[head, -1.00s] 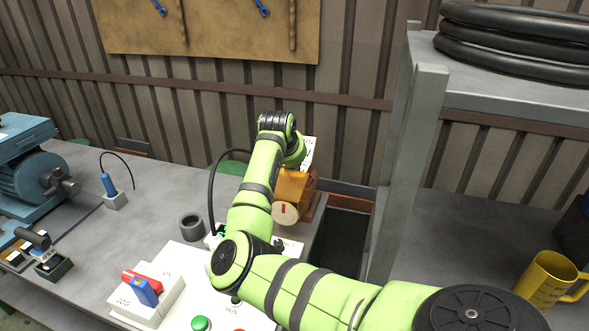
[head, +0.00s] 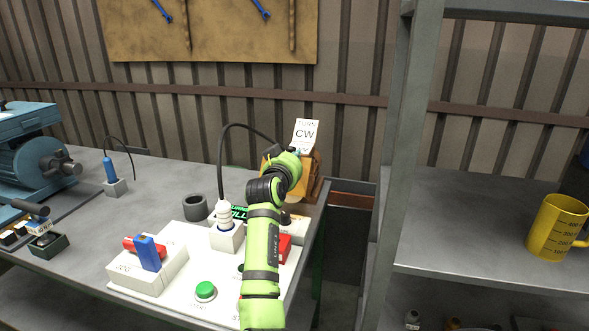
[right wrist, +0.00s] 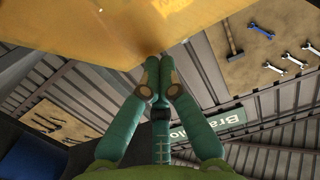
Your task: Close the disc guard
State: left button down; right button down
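An orange housing (head: 313,180), which I take to be the disc guard's unit, stands at the back right end of the bench, mostly hidden behind my right arm. I cannot tell the guard's exact position. In the right wrist view a large orange-yellow surface (right wrist: 110,22) fills the top. My right gripper (right wrist: 162,62) has its two teal fingers together with nothing visible between them. Its tips are at or very near the lower edge of that surface; I cannot tell if they touch. In the head view the gripper is hidden by its wrist at the housing. My left gripper is not in view.
A white card reading "CW" (head: 305,134) stands above the housing. A control panel (head: 180,290) with a green button (head: 205,291) and a blue-red switch (head: 148,252) lies in front. A black cable arches left of my arm. A grey shelf post (head: 404,130) rises at right.

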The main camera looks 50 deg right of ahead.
jog(key=shift+s+f, duration=0.1)
jog(key=shift+f, duration=0.6)
jog(key=shift+a+h+b, duration=0.15)
jog(key=shift+h+b, duration=0.15)
jog(key=shift+b, duration=0.2)
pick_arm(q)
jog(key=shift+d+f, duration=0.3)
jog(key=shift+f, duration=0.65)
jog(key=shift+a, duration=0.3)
pick_arm(e)
jog(key=shift+s+r, duration=0.1)
